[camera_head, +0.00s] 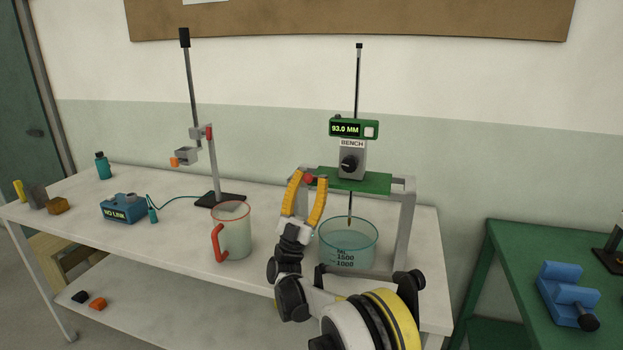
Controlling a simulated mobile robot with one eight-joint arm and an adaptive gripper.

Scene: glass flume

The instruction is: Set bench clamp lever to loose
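The bench instrument, marked BENCH (352,143), stands over the table with a black knob on its front and a green plate (372,183) below it. A small red lever end (308,178) shows at the plate's left edge; I take it to be the clamp lever, though its arm and setting are not readable. My gripper (309,180) has yellow fingers pointing up, spread apart, with the red end appearing between their tips. Contact cannot be made out. The fingers and wrist hide part of the grey frame's left side.
A glass beaker (348,246) stands under the plate, close right of my wrist. A red-handled jug (234,232) stands left of my arm. A second stand (214,165) and a blue NO LINK box (124,208) are farther left. A green table (505,262) is at right.

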